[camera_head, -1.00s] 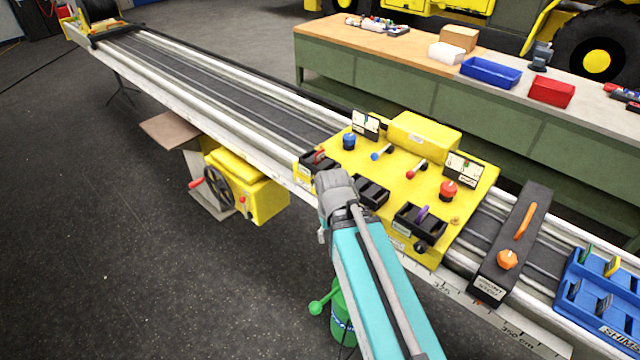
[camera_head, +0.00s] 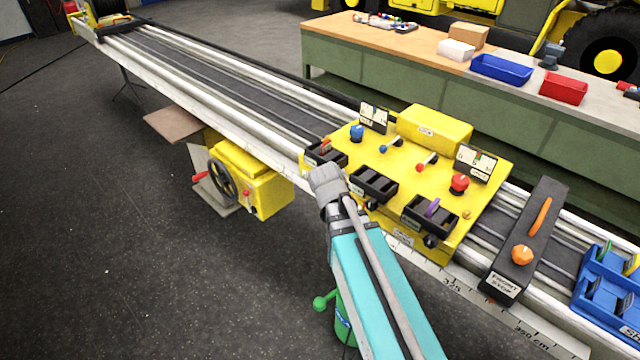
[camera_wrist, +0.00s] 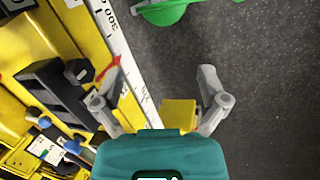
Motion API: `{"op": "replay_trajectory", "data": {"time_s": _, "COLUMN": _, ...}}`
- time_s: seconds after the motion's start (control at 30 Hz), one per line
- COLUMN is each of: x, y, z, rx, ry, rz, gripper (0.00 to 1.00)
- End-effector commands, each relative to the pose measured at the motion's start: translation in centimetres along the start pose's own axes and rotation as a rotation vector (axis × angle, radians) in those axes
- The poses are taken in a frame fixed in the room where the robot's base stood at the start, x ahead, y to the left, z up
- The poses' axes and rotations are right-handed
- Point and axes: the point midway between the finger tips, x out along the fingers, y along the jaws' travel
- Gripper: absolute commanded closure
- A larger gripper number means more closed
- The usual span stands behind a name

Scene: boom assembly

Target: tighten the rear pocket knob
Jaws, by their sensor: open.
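The yellow carriage (camera_head: 400,175) sits on the long rail and bears three black pockets along its near edge. The rear pocket (camera_head: 322,152), at the left, holds a red piece; its knob is hidden behind my gripper. The middle pocket (camera_head: 374,182) looks empty; the front pocket (camera_head: 428,212) holds a purple piece and has a black knob (camera_head: 431,240). My gripper (camera_head: 325,180) is at the carriage's near left edge, just below the rear pocket. In the wrist view my gripper (camera_wrist: 160,78) has its fingers spread, with nothing between them but floor and a yellow box beyond.
The front stop (camera_head: 523,240) with an orange knob and the blue shim tray (camera_head: 605,290) are to the right. A yellow box with a handwheel (camera_head: 222,182) hangs below the rail. A workbench (camera_head: 420,90) runs behind. Floor at the near left is clear.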

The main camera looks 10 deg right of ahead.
Motion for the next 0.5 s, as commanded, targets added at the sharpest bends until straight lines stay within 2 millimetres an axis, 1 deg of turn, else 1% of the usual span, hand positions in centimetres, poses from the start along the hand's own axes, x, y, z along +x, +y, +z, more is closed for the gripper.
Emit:
{"op": "replay_trajectory", "data": {"time_s": 0.03, "x": 1.7, "y": -0.2, "z": -1.3, "rx": -0.07, "ry": -0.008, "rz": 0.051, "gripper": 0.07}}
{"op": "replay_trajectory", "data": {"time_s": 0.13, "x": 2.8, "y": 0.2, "z": -3.0, "rx": -0.222, "ry": -0.036, "rz": 0.166, "gripper": 0.07}}
{"op": "replay_trajectory", "data": {"time_s": 0.3, "x": 4.1, "y": 0.5, "z": -6.2, "rx": -0.476, "ry": -0.106, "rz": 0.356, "gripper": 0.07}}
{"op": "replay_trajectory", "data": {"time_s": 0.5, "x": 4.6, "y": 0.2, "z": -10.2, "rx": -0.76, "ry": -0.232, "rz": 0.572, "gripper": 0.07}}
